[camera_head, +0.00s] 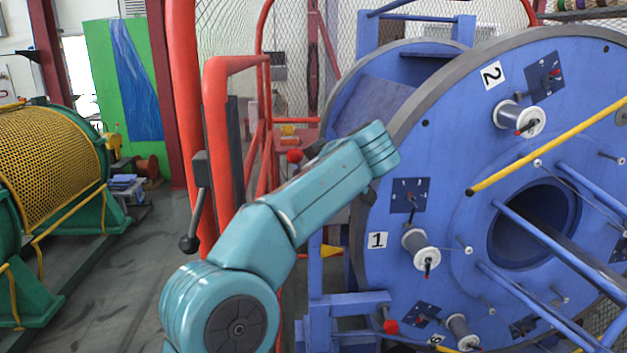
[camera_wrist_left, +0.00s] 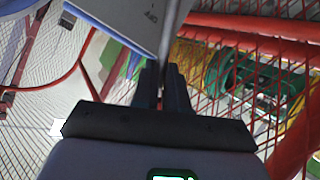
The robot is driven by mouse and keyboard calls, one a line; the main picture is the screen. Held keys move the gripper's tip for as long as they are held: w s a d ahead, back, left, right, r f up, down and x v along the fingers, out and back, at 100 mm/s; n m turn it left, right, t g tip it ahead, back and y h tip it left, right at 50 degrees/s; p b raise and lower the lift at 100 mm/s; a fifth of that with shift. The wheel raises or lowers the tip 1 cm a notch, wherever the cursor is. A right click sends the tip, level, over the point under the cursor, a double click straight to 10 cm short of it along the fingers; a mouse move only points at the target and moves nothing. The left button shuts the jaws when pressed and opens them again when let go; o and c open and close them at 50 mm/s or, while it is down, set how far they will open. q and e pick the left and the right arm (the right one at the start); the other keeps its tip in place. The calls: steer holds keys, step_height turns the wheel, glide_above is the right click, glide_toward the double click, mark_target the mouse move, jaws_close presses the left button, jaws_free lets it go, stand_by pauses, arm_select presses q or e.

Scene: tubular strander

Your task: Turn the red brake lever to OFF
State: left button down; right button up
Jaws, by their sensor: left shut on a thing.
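My left arm (camera_head: 285,205) reaches up and right across the head view, in front of the blue strander drum. Its forearm and wrist hide the left gripper there. In the left wrist view the left gripper (camera_wrist_left: 162,80) has its dark fingers close together around a thin grey bar (camera_wrist_left: 177,35), which looks like the lever's shaft. A pale panel (camera_wrist_left: 125,18) with small dark lettering, too blurred to read, is beside the bar. In the head view a red knob (camera_head: 295,156) shows just behind the forearm; I cannot tell whether it belongs to the brake lever. My right gripper is not in view.
The blue drum (camera_head: 440,130) with white bobbins fills the right. A red guard frame (camera_head: 215,150) stands left of my arm, with a black-ball handle (camera_head: 189,243). Another red knob (camera_head: 390,327) is low by the drum. A green and yellow machine (camera_head: 50,165) stands far left.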

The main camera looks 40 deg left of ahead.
arm_select(q)
steer(key=shift+s+a, duration=0.1)
stand_by(0.3)
steer(key=c, duration=1.2)
jaws_free()
steer(key=shift+a, duration=0.1)
steer(key=shift+o, duration=0.2)
steer(key=v, duration=1.6)
steer(key=shift+s+p, duration=0.2)
steer(key=shift+p, duration=0.15)
steer(key=shift+w+r, duration=0.1)
